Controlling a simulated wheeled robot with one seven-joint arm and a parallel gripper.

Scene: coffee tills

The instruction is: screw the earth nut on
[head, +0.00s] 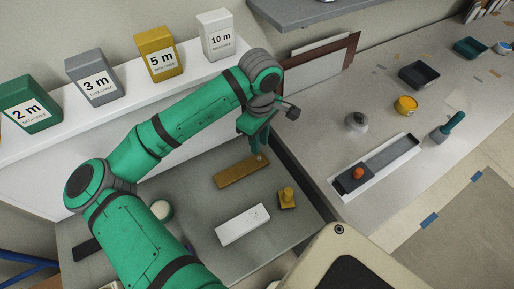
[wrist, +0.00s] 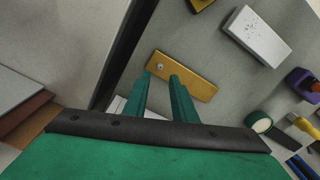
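A brass-coloured bar (head: 242,171) lies flat on the grey bench, and it also shows in the wrist view (wrist: 188,78). A small silvery stud or nut (wrist: 160,66) sits near one end of the bar; I cannot tell whether it is a stud alone or has a nut on it. My gripper (head: 258,147) is above that end of the bar. In the wrist view its two green fingers (wrist: 161,78) are apart, with nothing visible between them, and the silvery piece appears just beyond the tips. No separate loose nut can be made out.
A white block (head: 242,224) and a yellow block with a knob (head: 287,198) lie near the bar. A green-and-white roll (wrist: 259,122) is farther off. The right-hand bench holds a slide with an orange knob (head: 358,173) and a yellow tin (head: 405,105). Labelled boxes (head: 159,53) stand behind.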

